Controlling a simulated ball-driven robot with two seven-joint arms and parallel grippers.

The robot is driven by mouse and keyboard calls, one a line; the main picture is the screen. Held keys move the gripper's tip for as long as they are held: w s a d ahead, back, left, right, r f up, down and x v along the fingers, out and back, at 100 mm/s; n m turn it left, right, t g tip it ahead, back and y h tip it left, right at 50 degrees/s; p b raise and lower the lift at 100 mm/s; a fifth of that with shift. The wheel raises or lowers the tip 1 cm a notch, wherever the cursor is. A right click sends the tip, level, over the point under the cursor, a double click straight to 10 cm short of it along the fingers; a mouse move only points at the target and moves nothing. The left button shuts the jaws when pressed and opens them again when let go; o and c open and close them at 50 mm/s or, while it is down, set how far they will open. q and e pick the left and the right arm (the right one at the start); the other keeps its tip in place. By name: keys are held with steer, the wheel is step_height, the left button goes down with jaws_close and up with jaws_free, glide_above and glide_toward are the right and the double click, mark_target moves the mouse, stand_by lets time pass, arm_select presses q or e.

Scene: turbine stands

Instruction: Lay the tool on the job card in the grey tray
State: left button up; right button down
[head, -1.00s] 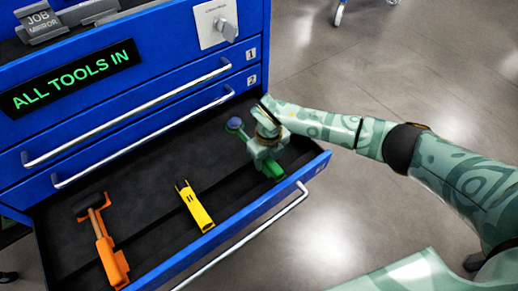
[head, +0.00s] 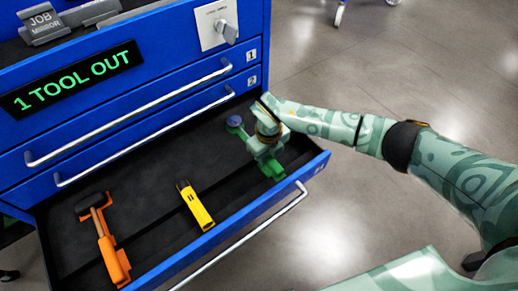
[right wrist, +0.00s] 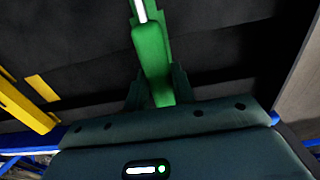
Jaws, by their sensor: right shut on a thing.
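The tool is an inspection mirror with a round bluish head (head: 234,121) and a green handle (head: 272,169). My right gripper (head: 265,148) is shut on it, over the right end of the open drawer. In the right wrist view the green handle (right wrist: 152,62) sits between the dark fingers of my right gripper (right wrist: 155,92). My left gripper is out of view.
The open drawer (head: 150,180) also holds an orange hammer (head: 108,245) and a yellow tool (head: 196,207). Closed drawers with long handles and a sign reading "1 TOOL OUT" (head: 72,80) stand between the drawer and the cabinet top.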

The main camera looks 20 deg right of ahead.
steer(key=shift+r, duration=0.15)
steer(key=shift+r+p, duration=0.75)
steer(key=shift+r, duration=0.15)
steer(key=shift+f, duration=0.1)
